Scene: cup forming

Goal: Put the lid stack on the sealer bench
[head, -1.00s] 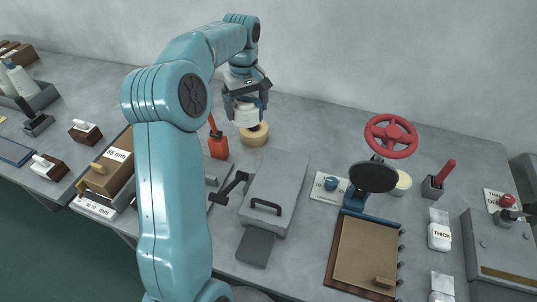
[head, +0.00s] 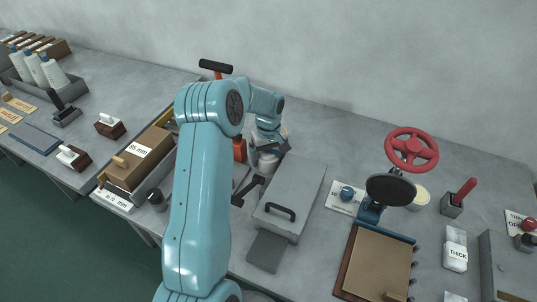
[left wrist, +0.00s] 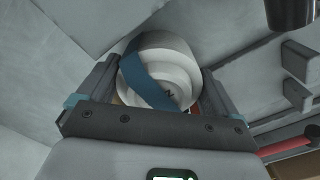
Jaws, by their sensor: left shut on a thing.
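My left gripper (head: 270,145) is shut on the lid stack, low over the grey bench beside a grey box with a handle. In the left wrist view the lid stack (left wrist: 172,62) shows as white discs with a dark blue band, held between the two fingers (left wrist: 158,92). In the head view only a pale part of the lid stack (head: 266,162) shows below the gripper. I cannot tell whether it touches the bench (head: 330,140). No label in view names a sealer bench. My right gripper is not in view.
The grey box with a black handle (head: 300,195) stands just right of the gripper. A red-wheeled press (head: 411,150) and a brown board (head: 378,262) are farther right. A box marked 85 mm (head: 142,160) and white bottles (head: 52,72) are left. The bench's back middle is clear.

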